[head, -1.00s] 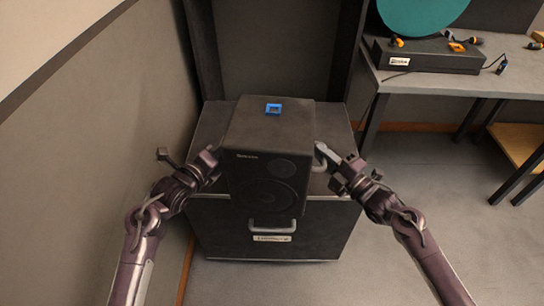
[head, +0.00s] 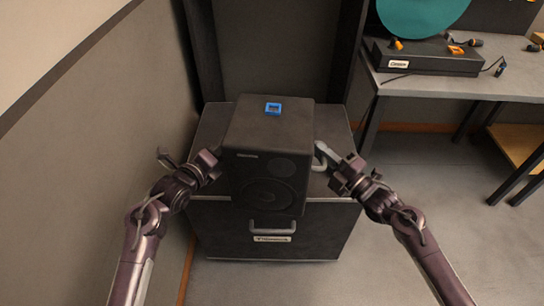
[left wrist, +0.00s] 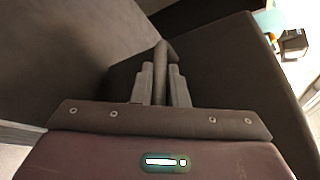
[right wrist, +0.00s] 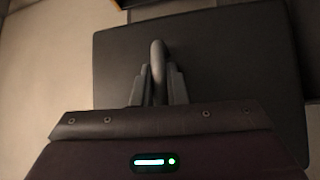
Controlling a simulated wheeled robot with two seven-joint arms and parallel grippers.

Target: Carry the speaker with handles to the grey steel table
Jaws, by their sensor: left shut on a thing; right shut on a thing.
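The black speaker (head: 268,168) stands upright on a dark case, with a small blue square piece (head: 273,108) on its top. My left gripper (head: 217,157) is at the speaker's left side; the left wrist view shows its fingers closed around a handle bar (left wrist: 161,75). My right gripper (head: 326,160) is at the right side; the right wrist view shows its fingers closed on the other handle (right wrist: 158,70). The grey steel table (head: 440,84) is at the upper right, apart from the speaker.
The dark case (head: 320,240) with a front handle lies under the speaker. A tall dark panel (head: 280,60) stands behind and a wall (head: 90,150) is close on the left. The table holds a black box (head: 428,58), a teal disc and small orange items. Floor at right is free.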

